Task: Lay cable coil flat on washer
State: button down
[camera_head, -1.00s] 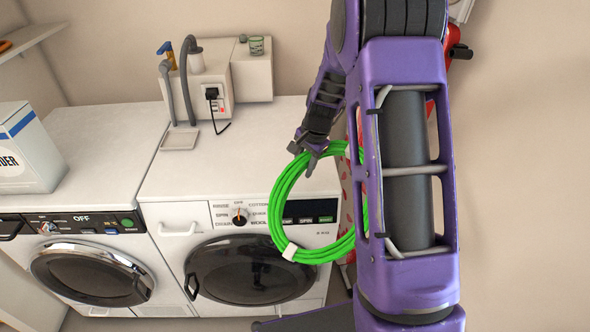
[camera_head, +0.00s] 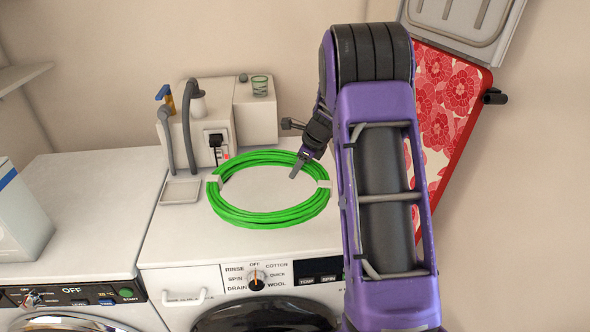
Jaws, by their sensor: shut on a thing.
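The bright green cable coil (camera_head: 268,219) with pale ties is level, over the top of the washer (camera_head: 172,237). I cannot tell whether it touches the top or is held just above it. The washer is the right-hand machine, with a rinse and spin dial. My gripper (camera_head: 298,170) is at the coil's back right part, shut on the coil. Its fingers reach down over the ring. My arm hides part of the washer's right side.
A white wall unit with pipes and a plug (camera_head: 214,138) stands behind the coil, with a small tray (camera_head: 181,191) at its left. The dryer (camera_head: 70,225) with a white box (camera_head: 18,222) is at left. A red floral ironing board (camera_head: 447,105) leans at right.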

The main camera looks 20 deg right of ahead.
jog(key=shift+w+a, duration=0.15)
jog(key=shift+w, duration=0.4)
